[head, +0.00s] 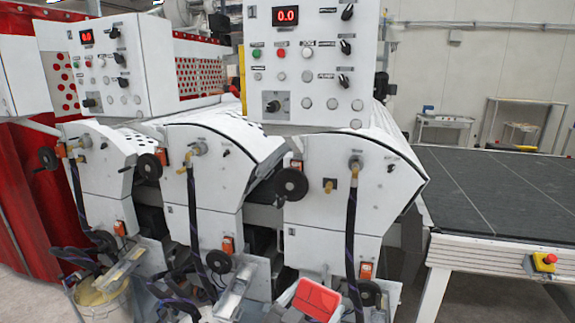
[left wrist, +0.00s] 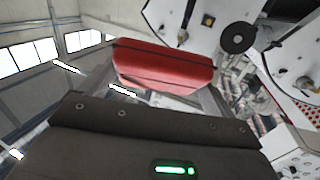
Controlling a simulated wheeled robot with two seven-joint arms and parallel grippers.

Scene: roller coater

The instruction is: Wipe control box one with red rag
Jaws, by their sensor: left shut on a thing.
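A red rag (head: 318,298) is at the bottom centre of the head view. It also shows in the left wrist view (left wrist: 160,68), just beyond the dark gripper body. My left gripper (head: 309,305) is shut on the rag; its fingertips are mostly hidden by it. The rag is low in front of the white machine, apart from the control boxes. Two white control boxes have red displays, knobs and buttons: a near one (head: 327,95) at top centre and a farther one (head: 135,70) at left. My right gripper is not in view.
White roller units (head: 330,215) with black handwheels and hanging hoses stand below the boxes. A dark-topped conveyor table (head: 500,190) with a red emergency button (head: 549,259) is at right. A white bucket (head: 103,302) stands at lower left.

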